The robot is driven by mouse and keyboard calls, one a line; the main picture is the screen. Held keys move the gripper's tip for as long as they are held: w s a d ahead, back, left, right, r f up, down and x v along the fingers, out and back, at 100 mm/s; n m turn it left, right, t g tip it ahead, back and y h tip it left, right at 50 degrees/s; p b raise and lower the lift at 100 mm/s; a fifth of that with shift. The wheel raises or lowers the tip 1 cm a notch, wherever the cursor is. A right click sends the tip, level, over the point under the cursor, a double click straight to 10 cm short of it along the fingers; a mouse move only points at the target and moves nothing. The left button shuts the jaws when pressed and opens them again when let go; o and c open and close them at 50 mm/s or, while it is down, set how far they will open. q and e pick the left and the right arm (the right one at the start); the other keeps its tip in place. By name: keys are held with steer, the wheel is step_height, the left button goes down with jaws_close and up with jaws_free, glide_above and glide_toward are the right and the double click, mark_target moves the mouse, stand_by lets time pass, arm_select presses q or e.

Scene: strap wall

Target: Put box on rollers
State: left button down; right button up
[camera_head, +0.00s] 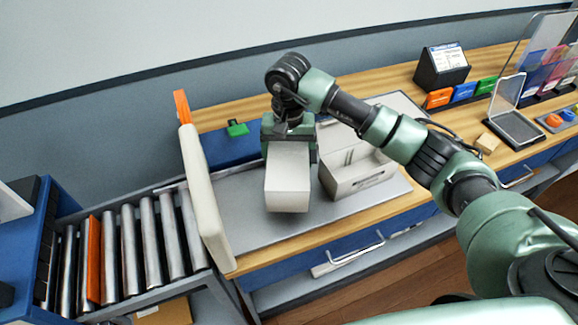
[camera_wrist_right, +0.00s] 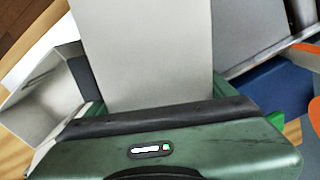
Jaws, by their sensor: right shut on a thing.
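A light grey box (camera_head: 287,180) is in my right gripper (camera_head: 289,140), over the grey metal plate on the table. The gripper is shut on the box's far end, its fingers at the box's sides. The box fills the upper middle of the right wrist view (camera_wrist_right: 147,50). The rollers (camera_head: 130,250) are a row of metal cylinders in a grey frame at the lower left, one of them or a strip among them orange. The box is to their right, apart from them. My left gripper is not in view.
A tall cream panel (camera_head: 205,200) with an orange top stands between plate and rollers. An open light grey carton (camera_head: 352,165) stands right of the held box. A blue unit (camera_head: 30,240) is left of the rollers. Stamps, pads and a clear screen are at the right.

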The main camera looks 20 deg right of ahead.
steer(key=shift+f+p, duration=0.7)
steer(key=shift+f, duration=2.05)
steer(key=shift+f, duration=0.15)
steer(key=o, duration=1.3)
